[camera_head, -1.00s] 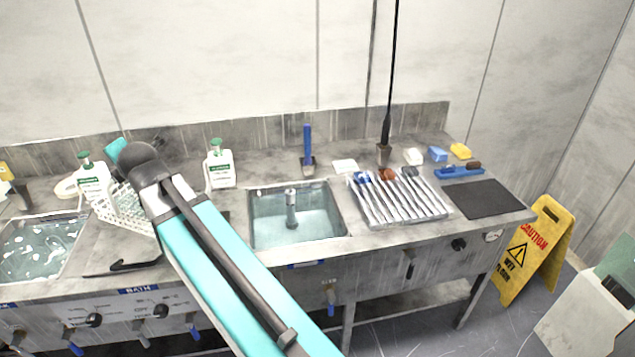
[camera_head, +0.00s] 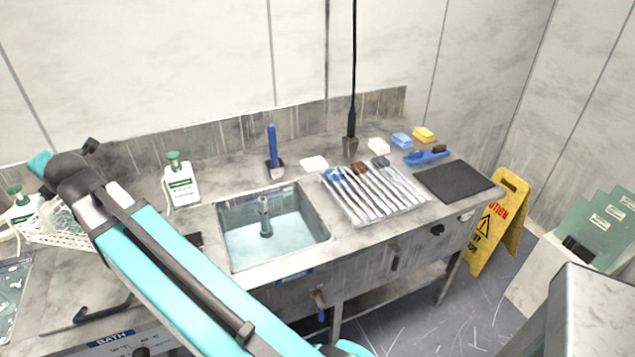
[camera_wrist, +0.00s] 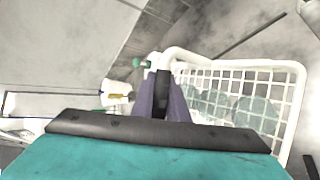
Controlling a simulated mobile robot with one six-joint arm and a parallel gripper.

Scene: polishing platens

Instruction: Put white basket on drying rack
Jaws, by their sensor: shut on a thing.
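The white basket (camera_wrist: 291,100) is a wire-mesh basket with a thick white handle, at the right of the wrist view. Several pale translucent round pieces show through its mesh. My gripper (camera_wrist: 163,80) is shut on its handle. In the head view the basket (camera_head: 60,238) is at the far left, partly hidden by my arm, and my fingertips are hidden there. I cannot tell whether it touches the bench. The drying rack (camera_head: 375,192), a row of slanted metal bars in a shallow tray, lies on the bench right of the sink.
A water-filled sink (camera_head: 272,235) is between basket and rack. White bottles with green tops (camera_head: 180,184) stand behind my arm. A blue-handled brush (camera_head: 273,150), sponges (camera_head: 423,134) and a dark mat (camera_head: 454,181) are on the bench. A yellow sign (camera_head: 498,225) stands right of the bench.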

